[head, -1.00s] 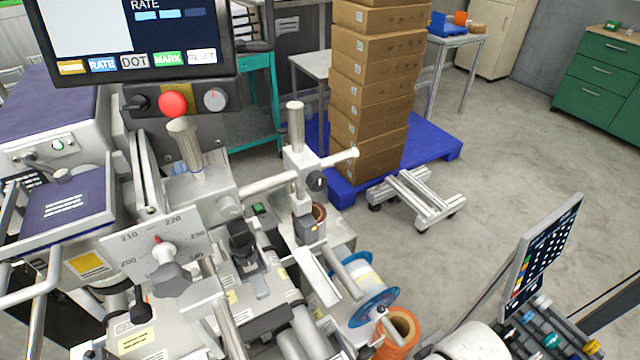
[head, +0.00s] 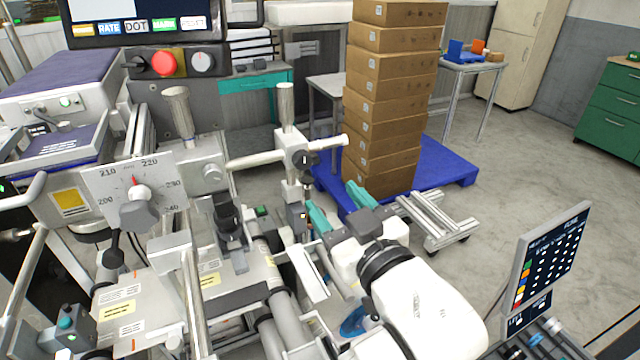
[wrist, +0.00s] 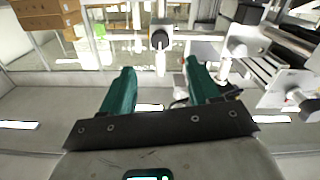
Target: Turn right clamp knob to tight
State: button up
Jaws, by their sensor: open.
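In the wrist view a dark round knob (wrist: 159,38), which looks like the same one, faces me just beyond and between the fingertips. My gripper (head: 338,207) has two teal fingers, spread apart with nothing between them. It is below and to the right of the knob, apart from it. The fingers also show in the wrist view (wrist: 160,68). I cannot read any tight mark on the knob.
A dial plate (head: 135,192) with a grey knob is at the left. A black-topped fitting (head: 229,222) stands left of my gripper. Stacked cardboard boxes (head: 385,110) on a blue pallet (head: 450,165) are behind. Open floor lies beyond.

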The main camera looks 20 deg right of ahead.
aim_at(305, 164)
jog(key=w+p, duration=0.1)
jog(key=w, duration=0.9)
jog(key=shift+w+p, duration=0.35)
jog(key=shift+c, duration=0.4)
jog(key=c, duration=1)
jog(key=shift+o, duration=0.2)
